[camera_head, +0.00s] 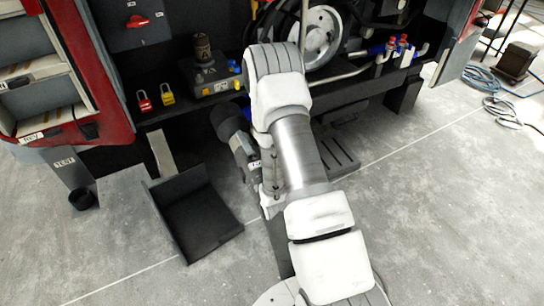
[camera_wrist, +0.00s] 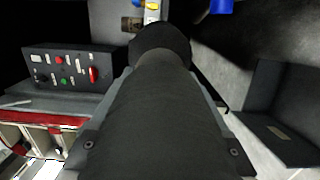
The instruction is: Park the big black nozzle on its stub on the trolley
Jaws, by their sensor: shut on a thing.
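The big black nozzle (camera_wrist: 155,115) is a dark tapering tube that fills the middle of the wrist view, with a wider black end at the top. In the head view its wide dark end (camera_head: 228,121) sticks out to the left of my wrist, tilted, in front of the machine bay. My gripper (camera_head: 243,146) is shut on the nozzle; in the wrist view its jaws (camera_wrist: 160,150) lie along both sides of it. My arm hides part of the nozzle in the head view. I cannot make out the stub or the trolley for certain.
A black open tray-like plate (camera_head: 200,222) stands on the floor below. A shelf holds a red padlock (camera_head: 144,102), a yellow padlock (camera_head: 167,94) and a grey device (camera_head: 210,80). A red-edged cabinet (camera_head: 95,75) stands left. A button panel (camera_wrist: 65,72) shows in the wrist view.

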